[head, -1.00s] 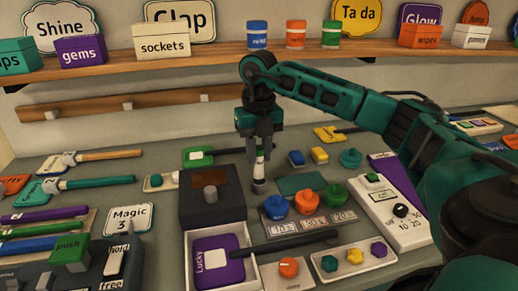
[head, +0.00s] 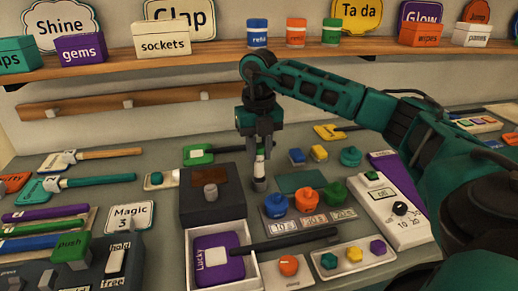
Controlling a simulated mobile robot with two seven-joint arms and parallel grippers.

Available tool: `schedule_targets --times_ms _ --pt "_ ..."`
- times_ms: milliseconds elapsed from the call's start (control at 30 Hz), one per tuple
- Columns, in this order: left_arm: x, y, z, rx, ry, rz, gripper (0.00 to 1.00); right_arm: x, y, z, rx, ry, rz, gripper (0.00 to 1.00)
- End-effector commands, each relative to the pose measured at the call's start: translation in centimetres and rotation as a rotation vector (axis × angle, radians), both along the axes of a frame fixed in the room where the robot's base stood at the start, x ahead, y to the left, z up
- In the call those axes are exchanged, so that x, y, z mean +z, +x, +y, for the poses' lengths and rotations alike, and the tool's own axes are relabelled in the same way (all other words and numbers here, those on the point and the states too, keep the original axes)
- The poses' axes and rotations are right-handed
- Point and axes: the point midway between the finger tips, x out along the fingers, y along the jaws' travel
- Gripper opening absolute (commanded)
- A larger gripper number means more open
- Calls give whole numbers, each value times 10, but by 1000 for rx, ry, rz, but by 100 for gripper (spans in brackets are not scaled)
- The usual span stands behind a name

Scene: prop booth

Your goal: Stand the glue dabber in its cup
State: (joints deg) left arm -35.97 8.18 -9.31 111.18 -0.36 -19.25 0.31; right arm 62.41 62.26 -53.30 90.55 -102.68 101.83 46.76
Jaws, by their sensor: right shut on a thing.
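The fingers hide the dabber's upper part. My left gripper is not in view.
A dark box (head: 212,207) with a knob stands close at the left, above an open white drawer (head: 250,278) holding a purple Lucky card.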

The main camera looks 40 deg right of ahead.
Motion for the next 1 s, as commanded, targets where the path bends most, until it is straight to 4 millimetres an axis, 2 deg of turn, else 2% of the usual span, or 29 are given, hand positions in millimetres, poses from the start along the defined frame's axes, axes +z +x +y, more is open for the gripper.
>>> schedule_targets --times_ms 500,1000 --pt "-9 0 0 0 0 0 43 -17 0 0 0 1 0 0" --pt "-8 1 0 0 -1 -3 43 -18 0 0 0 0 0 0"
